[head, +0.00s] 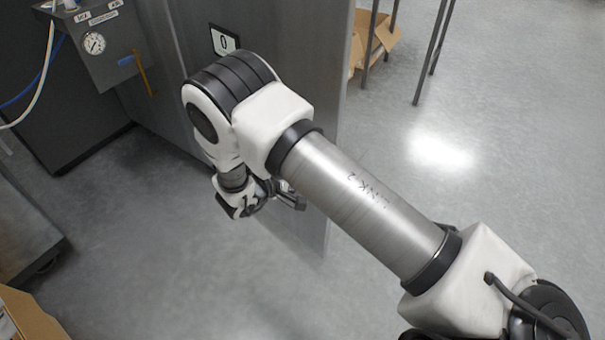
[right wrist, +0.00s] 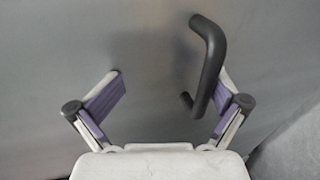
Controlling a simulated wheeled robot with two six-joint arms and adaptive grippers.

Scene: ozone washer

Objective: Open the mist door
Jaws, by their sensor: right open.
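The mist door is a grey metal panel (head: 300,90), upright, with a "0" label near its top; in the right wrist view its flat surface (right wrist: 60,40) fills the background. A black curved bar handle (right wrist: 213,55) stands out from it, at the right of the jaws. My right gripper (right wrist: 168,88) is open, one finger on each side of the view. The handle lies close beside the right finger; I cannot tell whether they touch. In the head view my right gripper (head: 289,200) is low beside the door, partly hidden by my arm. My left gripper is not in view.
A grey control box with a gauge (head: 94,43), hoses and a yellow lever stands at upper left. A cardboard box (head: 375,40) and thin metal legs (head: 433,50) are behind the door. Another cardboard box (head: 30,318) is at lower left. The floor (head: 480,180) at right is clear.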

